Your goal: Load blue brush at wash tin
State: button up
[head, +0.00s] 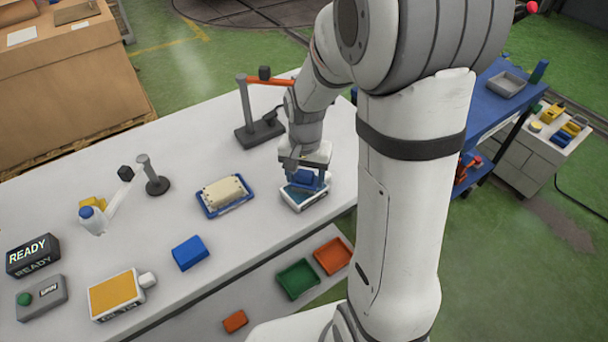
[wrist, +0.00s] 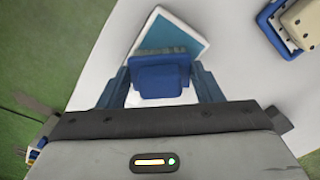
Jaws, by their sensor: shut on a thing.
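My gripper (head: 306,180) is shut on the blue brush (head: 304,176), and in the wrist view the brush's blue body (wrist: 160,78) sits between my two blue fingers. The wash tin (head: 308,201) is a white shallow box with a teal top, right under the brush in the head view. In the wrist view the tin (wrist: 180,30) lies just beyond the brush, its near part hidden by the brush and my gripper. A dark bluish strip shows at the brush's far edge over the teal. I cannot tell whether brush and teal touch.
A blue tray with a cream block (head: 224,194) stands left of the tin. A post with an orange arm (head: 258,120) stands behind. A blue block (head: 189,252), a yellow-topped tin (head: 116,293) and a READY sign (head: 33,255) are on the table's left. Green (head: 297,279) and orange (head: 332,256) trays sit lower in front.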

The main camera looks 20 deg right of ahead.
aim_at(305, 174)
jog(key=shift+r+p, duration=2.6)
jog(key=shift+r, duration=0.9)
jog(key=shift+f, duration=0.1)
